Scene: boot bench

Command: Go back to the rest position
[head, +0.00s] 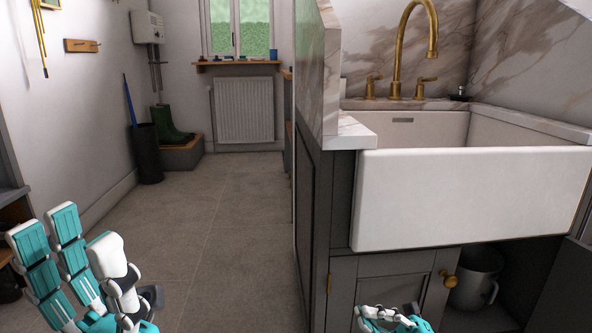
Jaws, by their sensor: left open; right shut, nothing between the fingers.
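My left gripper (88,258) is at the lower left of the head view, in front of the floor. Its teal and white fingers point up and stand apart, with nothing between them. My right gripper (393,316) is at the bottom edge, right of centre, in front of the grey cabinet door (385,287). Only its curled upper part shows, and it is shut with nothing visible in it. The rest of it is cut off by the frame.
A white sink (460,200) with a brass tap (400,50) stands at the right. A metal jug (475,279) sits in the open cabinet space below. Green boots (168,125) and a dark umbrella stand (147,154) stand at the back left. The floor (215,225) is clear in the middle.

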